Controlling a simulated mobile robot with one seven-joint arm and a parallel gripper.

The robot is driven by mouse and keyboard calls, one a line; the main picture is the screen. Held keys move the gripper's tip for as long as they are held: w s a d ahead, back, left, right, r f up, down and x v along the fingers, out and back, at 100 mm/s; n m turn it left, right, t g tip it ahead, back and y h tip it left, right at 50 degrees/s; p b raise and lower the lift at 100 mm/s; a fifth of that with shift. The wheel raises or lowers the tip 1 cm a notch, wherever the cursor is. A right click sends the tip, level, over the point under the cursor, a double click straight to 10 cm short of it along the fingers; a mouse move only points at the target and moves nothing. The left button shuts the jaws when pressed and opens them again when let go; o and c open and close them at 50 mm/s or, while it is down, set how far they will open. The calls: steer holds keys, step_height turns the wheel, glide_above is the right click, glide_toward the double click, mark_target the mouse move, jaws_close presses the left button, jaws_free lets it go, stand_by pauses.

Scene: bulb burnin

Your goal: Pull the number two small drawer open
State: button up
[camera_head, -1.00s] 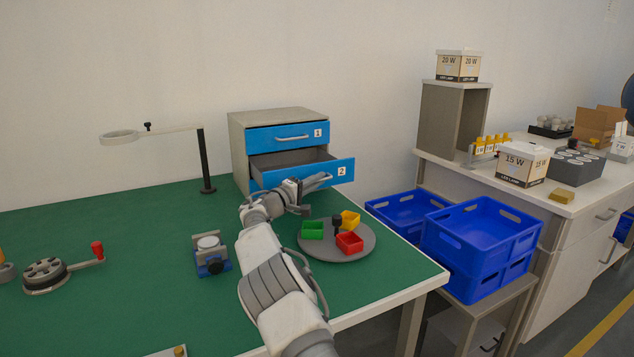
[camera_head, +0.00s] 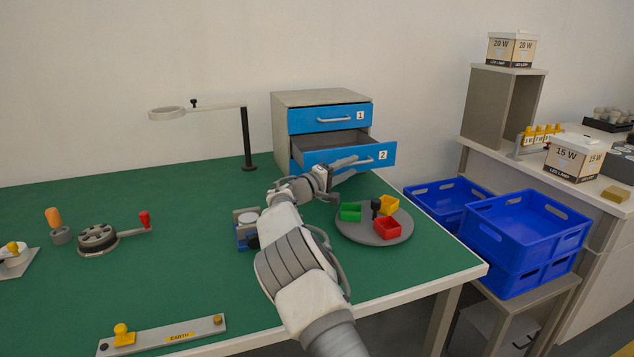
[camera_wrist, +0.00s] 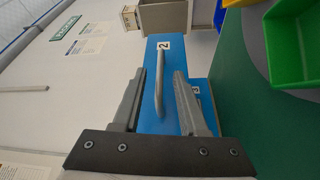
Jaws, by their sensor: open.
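The number two small drawer (camera_head: 315,159) has a blue front with a white "2" label and stands pulled out of its grey cabinet, its inside showing. In the wrist view, its blue front (camera_wrist: 152,58) and grey bar handle (camera_wrist: 161,72) lie ahead of my gripper (camera_wrist: 160,74). The jaws are open, one finger on each side of the handle in the picture; I cannot tell whether they touch it. In the head view, my gripper (camera_head: 350,163) is right in front of this drawer, covering part of its front. The number one drawer (camera_head: 305,119) above is shut.
A round grey turntable (camera_head: 375,232) with green, yellow and red bins stands close to the right of my arm. A clamp-like fixture (camera_head: 246,228) stands left of it. A magnifier lamp (camera_head: 247,140) stands left of the cabinet. Blue crates (camera_head: 520,240) stand beyond the table's right edge.

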steer(key=p+v, duration=0.2)
steer(key=v, duration=1.1)
steer(key=shift+s+a, duration=0.25)
steer(key=s+d+r+m+g+y, duration=0.3)
steer(key=s+d+m+g+y, duration=0.35)
steer(key=s+d, duration=1.05)
steer(key=s+a+r+y, duration=0.15)
steer(key=s+y, duration=0.25)
steer(key=s, duration=1.1)
steer(key=s+a+y, duration=0.2)
steer(key=s+y, duration=0.2)
steer(key=s, duration=1)
step_height(320, 180, up, 20)
steer(key=p, duration=2)
steer(key=shift+s+f, duration=0.2)
